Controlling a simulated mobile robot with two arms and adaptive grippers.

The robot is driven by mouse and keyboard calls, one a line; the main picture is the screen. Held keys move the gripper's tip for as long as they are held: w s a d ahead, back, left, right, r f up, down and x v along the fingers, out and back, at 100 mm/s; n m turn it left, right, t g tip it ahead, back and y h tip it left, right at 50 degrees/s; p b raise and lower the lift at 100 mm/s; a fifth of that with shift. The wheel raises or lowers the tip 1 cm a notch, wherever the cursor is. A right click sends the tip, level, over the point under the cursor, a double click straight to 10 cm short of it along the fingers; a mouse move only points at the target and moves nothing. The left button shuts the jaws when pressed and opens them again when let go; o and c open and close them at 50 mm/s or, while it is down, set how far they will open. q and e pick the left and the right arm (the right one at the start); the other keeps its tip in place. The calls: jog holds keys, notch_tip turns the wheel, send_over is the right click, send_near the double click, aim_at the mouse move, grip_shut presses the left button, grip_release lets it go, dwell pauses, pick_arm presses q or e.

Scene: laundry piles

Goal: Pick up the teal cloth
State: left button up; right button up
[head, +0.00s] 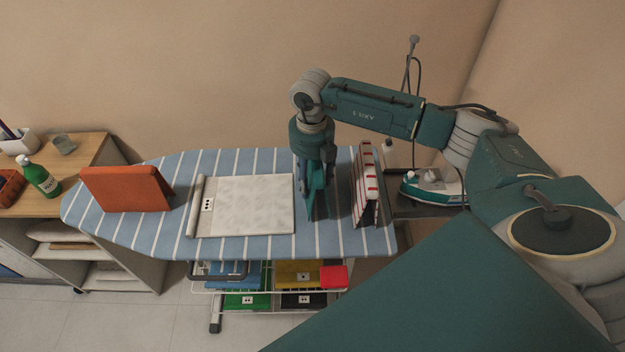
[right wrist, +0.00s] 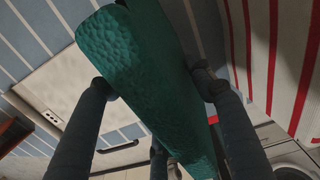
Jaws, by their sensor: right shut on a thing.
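The teal cloth (head: 319,203) is folded into a thin upright slab over the right half of the ironing board. My right gripper (head: 315,168) points down and is shut on the teal cloth. In the right wrist view the teal cloth (right wrist: 140,65) stands between the fingers of my right gripper (right wrist: 155,88), which press on both sides. I cannot tell whether its lower edge touches the board. My left gripper is not in view.
On the striped ironing board (head: 270,160) are an orange folded cloth (head: 125,190), a white folded cloth (head: 245,205) and a red-striped white cloth (head: 366,185). An iron (head: 432,182) sits right of the board. A green bottle (head: 40,180) stands left. Bins with cloths sit below.

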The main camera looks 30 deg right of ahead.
notch_tip(320, 180, up, 19)
jog(key=b, duration=0.4)
